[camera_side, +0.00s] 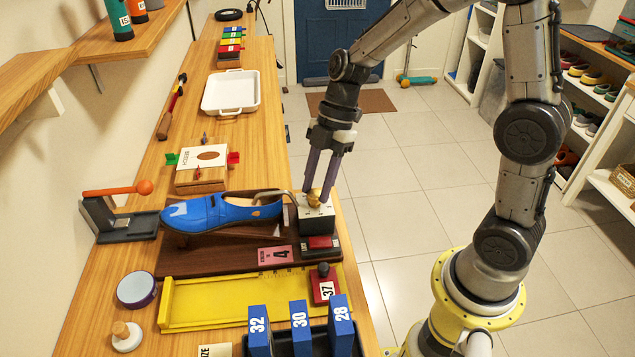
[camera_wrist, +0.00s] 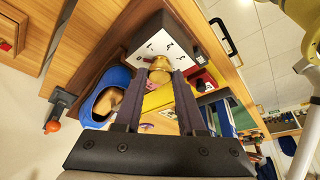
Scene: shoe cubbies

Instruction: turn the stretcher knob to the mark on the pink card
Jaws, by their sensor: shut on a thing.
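The brass stretcher knob (camera_side: 314,196) stands on a white-topped block (camera_side: 317,215) at the right end of the stretcher. My gripper (camera_side: 319,187) points down over it, with its dark fingers shut on the knob. In the wrist view the knob (camera_wrist: 160,70) sits between the fingertips, and the white dial face (camera_wrist: 151,47) around it has several dark marks, too small to read surely. The knob's pointer cannot be made out. The pink card (camera_side: 275,256) lies in front of the shoe and shows a 4.
A yellow tray (camera_side: 235,295) with a red tag 37 (camera_side: 325,284) lies in front. Blue blocks numbered 32, 30 and 28 (camera_side: 300,325) stand nearer. A wooden block with a white card (camera_side: 202,158) and a white dish (camera_side: 231,92) lie behind.

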